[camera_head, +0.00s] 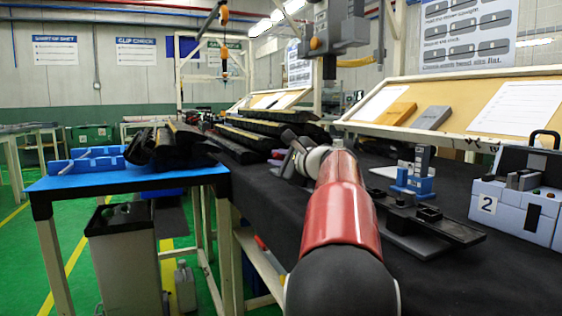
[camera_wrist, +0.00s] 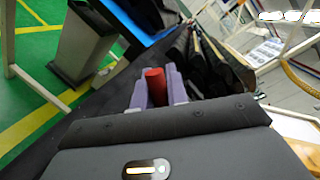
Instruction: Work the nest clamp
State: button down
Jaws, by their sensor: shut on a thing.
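My gripper (camera_wrist: 156,97) shows in the wrist view with its two pale purple fingers on either side of an upright red handle (camera_wrist: 155,80). The fingers are shut on this handle, which I take to be the clamp's. The clamp's body below it is hidden by the gripper. In the head view my gripper (camera_head: 289,161) is at the far end of my red arm, low over the black-topped bench, and the handle cannot be made out clearly. A dark long fixture (camera_head: 440,228) lies on the bench right of my arm. A blue and grey device (camera_head: 416,180) stands behind it.
Long black trim parts (camera_head: 270,132) are piled on the bench beyond my gripper. A blue table (camera_head: 130,180) with a blue tray stands left. A grey box marked 2 (camera_head: 515,210) is at the right. A sloped board (camera_head: 480,100) edges the bench's back.

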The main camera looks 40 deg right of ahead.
jog(key=f+n+b, duration=0.2)
jog(key=n, duration=0.1)
jog(key=shift+w+a+f+g, duration=0.1)
jog(key=shift+a+f+g, duration=0.1)
jog(key=shift+a+g, duration=0.2)
jog(key=shift+a+f+n+g+h+b, duration=0.1)
jog(key=shift+f+n+g+h+b, duration=0.25)
jog(key=shift+f+n+b, duration=0.5)
jog(key=shift+r+n, duration=0.2)
jog(key=shift+n, duration=0.05)
jog(key=c, duration=1.4)
grip_release()
jog(key=shift+h, duration=0.25)
jog(key=shift+b+v, duration=0.5)
jog(key=shift+v, duration=3.4)
jog(key=shift+c, duration=0.3)
